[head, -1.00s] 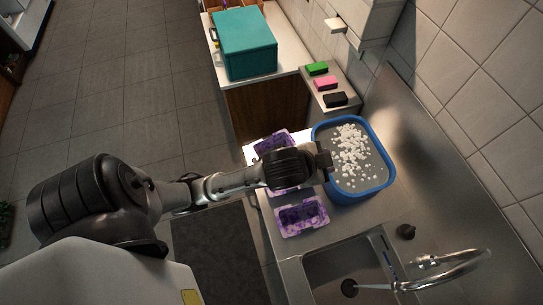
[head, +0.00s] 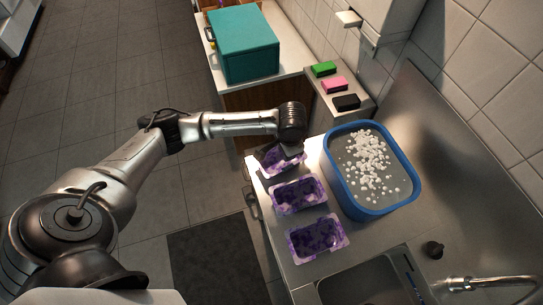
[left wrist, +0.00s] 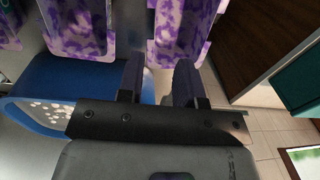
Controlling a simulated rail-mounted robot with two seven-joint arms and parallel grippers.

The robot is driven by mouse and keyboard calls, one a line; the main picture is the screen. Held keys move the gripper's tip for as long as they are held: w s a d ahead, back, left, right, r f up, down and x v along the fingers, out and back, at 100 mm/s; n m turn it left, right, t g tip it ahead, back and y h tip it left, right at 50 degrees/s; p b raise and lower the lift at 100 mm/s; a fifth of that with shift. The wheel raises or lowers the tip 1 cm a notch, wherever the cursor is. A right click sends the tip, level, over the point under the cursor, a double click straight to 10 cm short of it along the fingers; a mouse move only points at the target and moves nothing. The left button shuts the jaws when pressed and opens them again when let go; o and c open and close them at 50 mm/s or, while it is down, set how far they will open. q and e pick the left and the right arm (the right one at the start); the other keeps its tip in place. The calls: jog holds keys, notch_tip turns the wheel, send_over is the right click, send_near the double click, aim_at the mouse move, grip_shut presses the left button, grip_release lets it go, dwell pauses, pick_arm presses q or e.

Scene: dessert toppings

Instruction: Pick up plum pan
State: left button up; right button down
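Three pans with mottled purple contents stand in a row on the counter: a far one (head: 276,161), a middle one (head: 298,194) and a near one (head: 317,237). My left gripper (head: 291,150) is at the far pan's right end and hides part of it. In the left wrist view, my left gripper (left wrist: 159,62) has its two dark fingers apart, at the edge of a purple pan (left wrist: 182,28). A pale strip shows between the fingers; I cannot tell if they touch it. Another pan (left wrist: 75,30) lies to the left. My right gripper is not in view.
A blue tub (head: 369,206) with small white pieces stands right of the pans. A sink (head: 365,281) is at the front. Sponges (head: 334,86) lie on a ledge behind, and a teal box (head: 246,48) stands on the back counter.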

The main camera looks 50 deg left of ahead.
pick_arm(q)
jog(key=n, duration=0.1)
send_near(283, 173)
jog(key=f, duration=0.8)
jog(key=shift+w+a+b, duration=0.2)
jog(key=shift+a+b, duration=0.15)
jog(key=shift+b, duration=0.05)
jog(key=shift+r, duration=0.1)
grip_shut()
